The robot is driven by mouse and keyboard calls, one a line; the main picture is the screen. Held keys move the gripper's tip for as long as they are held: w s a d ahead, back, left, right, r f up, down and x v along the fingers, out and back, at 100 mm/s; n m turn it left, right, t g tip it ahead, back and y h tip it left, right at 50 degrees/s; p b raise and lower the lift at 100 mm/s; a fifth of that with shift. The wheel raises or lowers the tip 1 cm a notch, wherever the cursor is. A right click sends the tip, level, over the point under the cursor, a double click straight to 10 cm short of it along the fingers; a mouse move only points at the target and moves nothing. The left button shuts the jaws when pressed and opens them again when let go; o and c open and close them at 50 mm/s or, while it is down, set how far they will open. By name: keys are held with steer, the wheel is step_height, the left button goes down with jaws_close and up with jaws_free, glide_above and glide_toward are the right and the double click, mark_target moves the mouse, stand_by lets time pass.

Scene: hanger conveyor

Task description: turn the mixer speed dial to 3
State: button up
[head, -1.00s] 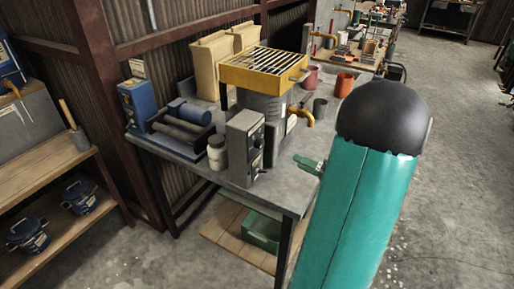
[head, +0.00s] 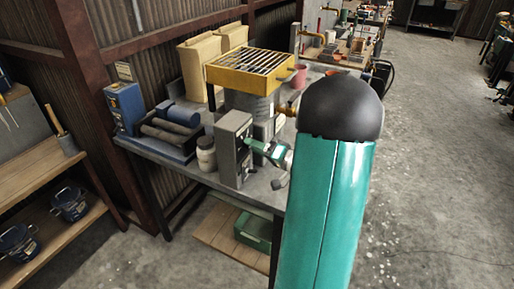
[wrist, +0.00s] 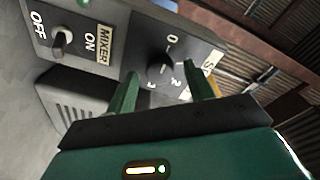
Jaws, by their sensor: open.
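The mixer speed dial (wrist: 160,66) is a black knob on a dark plate in the wrist view, with 0, 2 and 3 printed around it. I cannot tell clearly which number it points to. It sits on the front of a grey control box (head: 231,140). My gripper (wrist: 162,80) is open, its two green fingers at either side of the dial, near the panel. I cannot tell whether they touch the knob. In the head view my gripper (head: 250,143) is right at the box's front and hides the dial.
A toggle switch (wrist: 62,42) between OFF and ON sits beside the MIXER label (wrist: 105,45). The aisle floor at right is open.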

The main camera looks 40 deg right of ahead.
steer(key=c, duration=1)
